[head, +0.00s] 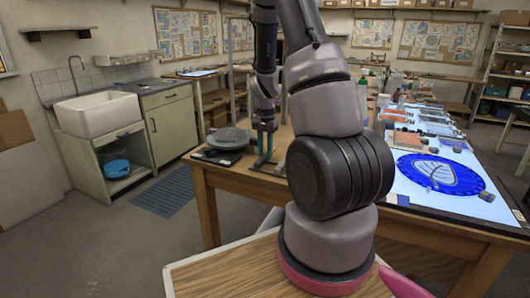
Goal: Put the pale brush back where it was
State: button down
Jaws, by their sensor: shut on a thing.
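My gripper (264,160) points down with teal fingers, low over the left part of the wooden table (206,182). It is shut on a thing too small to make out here. I cannot pick out the pale brush for certain; my arm hides part of the table behind it. A round grey lidded thing (228,138) is just left of my gripper. A flat dark tray-like thing (216,156) lies in front of it.
On the right, a lit panel (408,192) bears a blue disc with a leaf pattern (440,174). Several bottles and small items stand behind it.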

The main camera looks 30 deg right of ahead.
jog(key=shift+f, duration=0.3)
dwell(0.5)
jog(key=c, duration=0.6)
grip_release()
jog(key=s+a+r+n+t+y, duration=0.1)
jog(key=s+a+r+t, duration=0.15)
jog(key=r, duration=0.95)
jog(key=s+a+r+n+t, duration=0.15)
jog(key=s+a+r, duration=0.25)
jog(key=r, duration=0.8)
jog(key=s+a+r+n+t, duration=0.1)
jog(key=s+a+r+n, duration=0.1)
jog(key=s, duration=0.4)
jog(key=s+a+r+n+t+y, duration=0.1)
jog(key=s+a+r+t, duration=0.1)
jog(key=s+a+r, duration=0.3)
jog(key=shift+s+r+n, duration=0.35)
jog(key=shift+s+r, duration=0.55)
jog(key=shift+s, duration=0.25)
